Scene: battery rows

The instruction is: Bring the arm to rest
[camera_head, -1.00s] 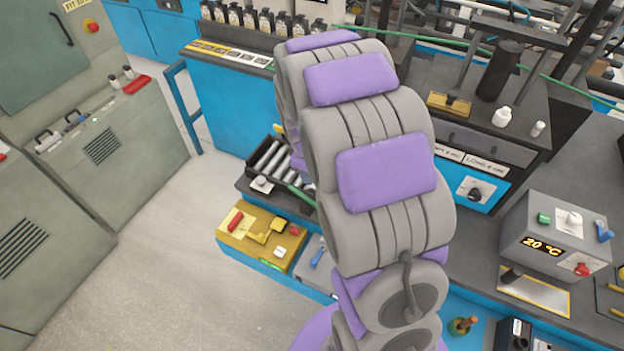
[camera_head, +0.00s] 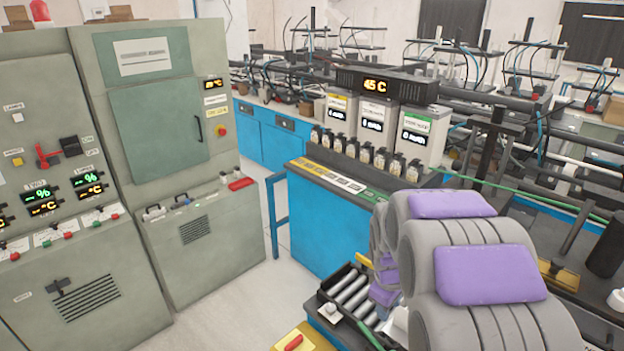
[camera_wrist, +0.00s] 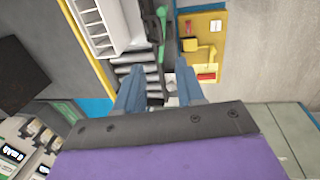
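My arm fills the lower right of the head view, grey and ribbed with purple pads, bent out over the bench front. Its far end is largely hidden behind its own links there. In the wrist view my gripper (camera_wrist: 158,72) shows two blue-grey fingers spread apart with a clear gap. No object is held between them. Beyond the fingers lie the dark metal rollers (camera_wrist: 131,72) of a tray and a yellow panel (camera_wrist: 205,30) with a red part.
A roller tray (camera_head: 349,292) sits low beside my arm. The blue bench (camera_head: 325,222) carries a row of small dark bottles (camera_head: 367,154) and units under a 45 C display (camera_head: 378,85). Grey-green cabinets (camera_head: 160,100) stand at left. Clear floor (camera_head: 235,305) lies between them.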

